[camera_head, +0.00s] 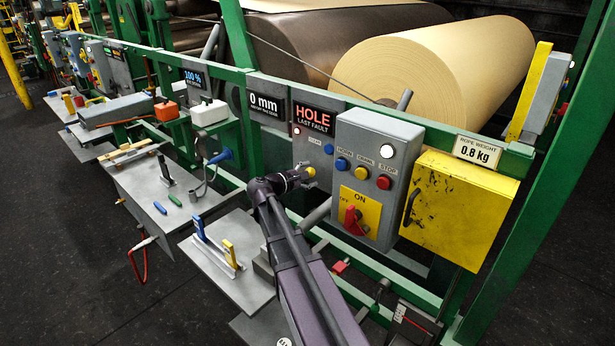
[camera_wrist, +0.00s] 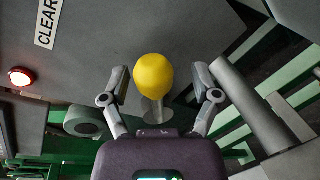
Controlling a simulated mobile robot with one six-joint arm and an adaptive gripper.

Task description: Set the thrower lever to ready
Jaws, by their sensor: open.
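A yellow ball knob (camera_head: 310,172) sits on the grey fault panel, below a small label. In the wrist view the yellow knob (camera_wrist: 153,75) stands on a short pale stem. No label in view names it as the thrower lever. My gripper (camera_head: 296,177) is at the panel beside the knob. In the wrist view my gripper (camera_wrist: 160,71) is open, with one finger on each side of the knob and a gap to both. A blue lever (camera_head: 199,228) and a yellow lever (camera_head: 230,253) stand on a shelf to the left.
A grey control box (camera_head: 376,165) with buttons and a red rotary switch (camera_head: 352,217) is right of my gripper. A yellow box (camera_head: 452,208) hangs further right. The wrist view shows a grey cylinder (camera_wrist: 245,100) close to the right finger and a lit red lamp (camera_wrist: 22,76).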

